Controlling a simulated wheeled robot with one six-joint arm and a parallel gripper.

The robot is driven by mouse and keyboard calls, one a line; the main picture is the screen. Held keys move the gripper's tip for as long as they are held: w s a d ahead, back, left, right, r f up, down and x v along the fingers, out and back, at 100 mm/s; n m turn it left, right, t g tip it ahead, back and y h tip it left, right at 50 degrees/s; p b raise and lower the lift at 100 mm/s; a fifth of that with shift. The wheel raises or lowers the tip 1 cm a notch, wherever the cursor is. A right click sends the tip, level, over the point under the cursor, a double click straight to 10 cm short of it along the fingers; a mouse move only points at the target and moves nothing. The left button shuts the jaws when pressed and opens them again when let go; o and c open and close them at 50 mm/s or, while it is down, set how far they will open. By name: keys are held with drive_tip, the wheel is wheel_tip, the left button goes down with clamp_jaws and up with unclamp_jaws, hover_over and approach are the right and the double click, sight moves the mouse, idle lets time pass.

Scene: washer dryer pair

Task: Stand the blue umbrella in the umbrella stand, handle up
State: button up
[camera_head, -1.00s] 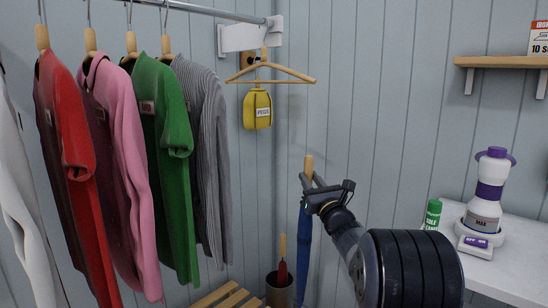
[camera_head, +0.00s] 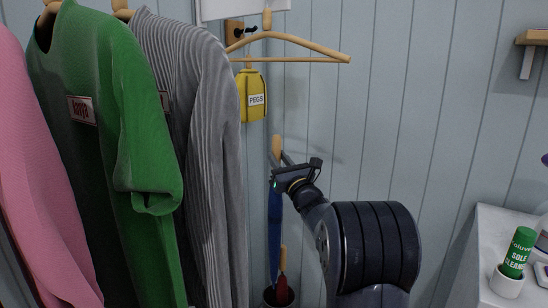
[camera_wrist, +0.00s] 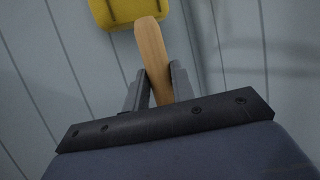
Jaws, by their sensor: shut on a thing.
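The blue umbrella (camera_head: 275,235) hangs upright from my gripper (camera_head: 279,164), its wooden handle (camera_head: 277,148) on top. My gripper is shut on it just below the handle's upper part; the wrist view shows the handle (camera_wrist: 153,58) between the two fingers (camera_wrist: 154,88). The umbrella stand (camera_head: 268,299) is a dark round bin at the bottom edge, mostly cut off. A red umbrella (camera_head: 282,290) with a wooden handle stands in it. The blue umbrella's lower end is close to the stand in the picture; I cannot tell whether it is over or behind the rim.
Green (camera_head: 120,110) and grey (camera_head: 205,130) shirts hang close on the left. An empty wooden hanger (camera_head: 300,38) and a yellow peg bag (camera_head: 254,95) hang above my gripper. A white counter (camera_head: 490,235) with a green can (camera_head: 519,252) is at right.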

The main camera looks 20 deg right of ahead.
sight(279, 210)
drive_tip(key=shift+r, duration=0.15)
drive_tip(key=shift+r+p, duration=0.4)
drive_tip(key=shift+p, duration=0.2)
wheel_tip(279, 210, down, 17)
drive_tip(key=b, duration=1.4)
drive_tip(key=shift+f, duration=9.9)
drive_tip(key=o, duration=1.1)
drive_tip(key=shift+c, duration=0.2)
drive_tip(key=shift+f, duration=0.1)
